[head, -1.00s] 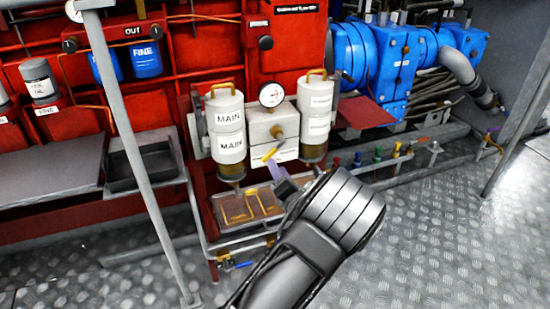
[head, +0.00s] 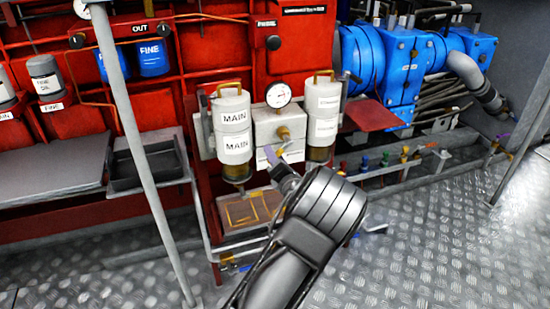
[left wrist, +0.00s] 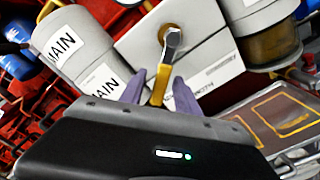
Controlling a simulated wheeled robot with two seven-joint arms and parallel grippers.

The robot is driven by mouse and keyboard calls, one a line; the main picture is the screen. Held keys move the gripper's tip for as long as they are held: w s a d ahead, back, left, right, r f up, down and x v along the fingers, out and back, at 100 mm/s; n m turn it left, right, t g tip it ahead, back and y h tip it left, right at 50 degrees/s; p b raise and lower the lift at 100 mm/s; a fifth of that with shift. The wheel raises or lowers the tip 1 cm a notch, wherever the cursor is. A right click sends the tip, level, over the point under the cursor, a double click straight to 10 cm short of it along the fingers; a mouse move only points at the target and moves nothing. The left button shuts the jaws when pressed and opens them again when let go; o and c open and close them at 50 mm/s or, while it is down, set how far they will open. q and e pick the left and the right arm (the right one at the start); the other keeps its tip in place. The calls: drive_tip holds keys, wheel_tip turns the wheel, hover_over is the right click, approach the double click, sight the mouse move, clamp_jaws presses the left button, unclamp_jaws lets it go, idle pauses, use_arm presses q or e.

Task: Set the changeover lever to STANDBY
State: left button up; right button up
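The changeover lever (left wrist: 160,88) has a brass handle on a metal pivot, on the front of the pale block between the two filter canisters. In the left wrist view it points down from the pivot, between the two purple fingers of my left gripper (left wrist: 160,92). The fingers stand apart on either side of the handle; firm contact is not clear. In the head view my left gripper (head: 280,172) is at the block's lower front and mostly covers the handle. The lettering on the plate behind is partly hidden. My right gripper is not in view.
The MAIN canister (head: 232,135) stands left of the block and the other canister (head: 322,118) right of it. A gauge (head: 278,95) sits above. A drip tray (head: 228,208) lies below. A grey post (head: 140,150) stands at the left front. Tread-plate floor (head: 450,240) is clear at right.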

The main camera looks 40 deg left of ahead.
use_arm(q)
drive_tip(key=shift+c, duration=0.5)
clamp_jaws()
idle(0.8)
